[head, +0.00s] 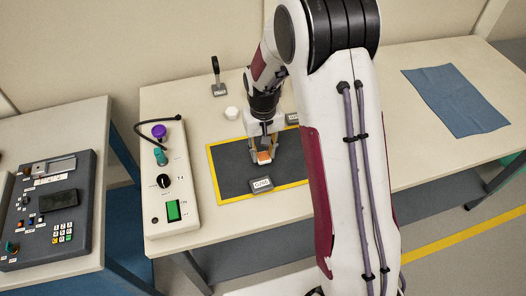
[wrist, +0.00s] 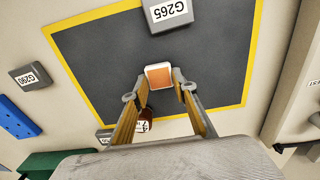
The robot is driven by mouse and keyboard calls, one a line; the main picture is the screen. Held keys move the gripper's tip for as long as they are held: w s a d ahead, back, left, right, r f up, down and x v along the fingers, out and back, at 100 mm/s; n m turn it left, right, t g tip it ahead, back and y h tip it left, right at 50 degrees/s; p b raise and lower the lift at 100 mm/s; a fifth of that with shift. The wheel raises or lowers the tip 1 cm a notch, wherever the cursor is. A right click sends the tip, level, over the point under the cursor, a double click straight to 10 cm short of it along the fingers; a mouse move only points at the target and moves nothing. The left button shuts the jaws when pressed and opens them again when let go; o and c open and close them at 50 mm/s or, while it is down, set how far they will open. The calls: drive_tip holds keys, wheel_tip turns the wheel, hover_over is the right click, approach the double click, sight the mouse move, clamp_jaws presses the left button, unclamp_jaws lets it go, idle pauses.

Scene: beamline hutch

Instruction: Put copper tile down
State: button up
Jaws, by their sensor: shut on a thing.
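My gripper (head: 263,154) is over the dark mat with a yellow border (head: 232,180), its fingers closed on the copper tile (head: 264,157). In the wrist view the tile (wrist: 159,76) is a small orange square with a pale rim, between the fingertips (wrist: 159,87). The mat (wrist: 100,60) lies beneath it. Whether the tile touches the mat or hangs just above it, I cannot tell. A grey block labelled G265 (wrist: 168,12) sits at the mat's near edge in the head view (head: 261,185).
A control box (head: 170,190) with knobs and a cable stands left of the mat. A white hexagonal piece (head: 232,113) and a small upright stand (head: 216,75) are behind. A blue cloth (head: 455,98) lies right. In the wrist view, a G290 block (wrist: 30,77) sits beside the mat.

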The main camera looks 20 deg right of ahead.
sight(263, 155)
drive_tip(key=shift+f, duration=0.25)
drive_tip(key=shift+f, duration=0.1)
drive_tip(key=o, duration=0.9)
drive_tip(key=shift+r, duration=6.15)
